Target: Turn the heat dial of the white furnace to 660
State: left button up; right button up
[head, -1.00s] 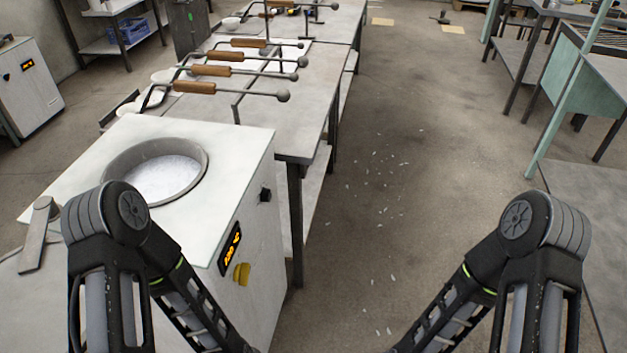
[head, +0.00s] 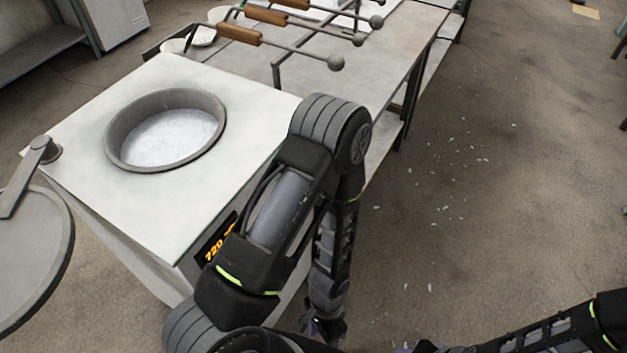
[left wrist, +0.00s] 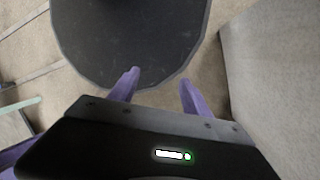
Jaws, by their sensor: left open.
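The white furnace (head: 85,125) stands at the left of the head view, its round opening holding a pale grey-white filling. Its front display (head: 213,251) shows orange digits that seem to read 720, partly covered by my left arm. The yellow heat dial is hidden behind that arm. My left gripper (head: 323,328) hangs low in front of the furnace, partly out of clear sight. In the left wrist view its purple fingers (left wrist: 158,92) are apart with nothing between them. A pale flat panel, perhaps the furnace side, is at the right there. My right gripper is barely visible at the bottom edge.
A round lid (head: 30,250) on a pivot juts out at the furnace's left. A grey workbench (head: 400,55) behind the furnace carries several ladles with wooden handles. The concrete floor to the right is open, with small pale scraps.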

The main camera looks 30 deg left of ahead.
pick_arm(q)
jog(key=w+a+f+m+y+b, duration=0.1)
jog(key=w+a+m+y+b, duration=0.1)
jog(key=a+m+y+b, duration=0.3)
jog(key=w+a+f+m+y+b, duration=0.1)
jog(key=w+a+m+y, duration=0.15)
jog(key=a, duration=0.45)
jog(key=w+a+r+m+t+y+b, duration=0.1)
jog(key=w+a+r+m+y+b, duration=0.45)
jog(key=w, duration=0.35)
jog(key=w+d+r+t+y+b, duration=0.1)
jog(key=w+d+r+y, duration=0.1)
jog(key=r, duration=0.6)
jog(key=w+d+r+m+t+y+b, duration=0.1)
jog(key=w+d+r+y, duration=0.1)
jog(key=r, duration=0.5)
jog(key=w+d+r+m+t+y+b, duration=0.1)
jog(key=w+d+r+y+b, duration=0.1)
jog(key=r, duration=0.6)
jog(key=shift+w+d+r, duration=0.2)
jog(key=shift+d+r, duration=0.15)
jog(key=shift+a, duration=0.1)
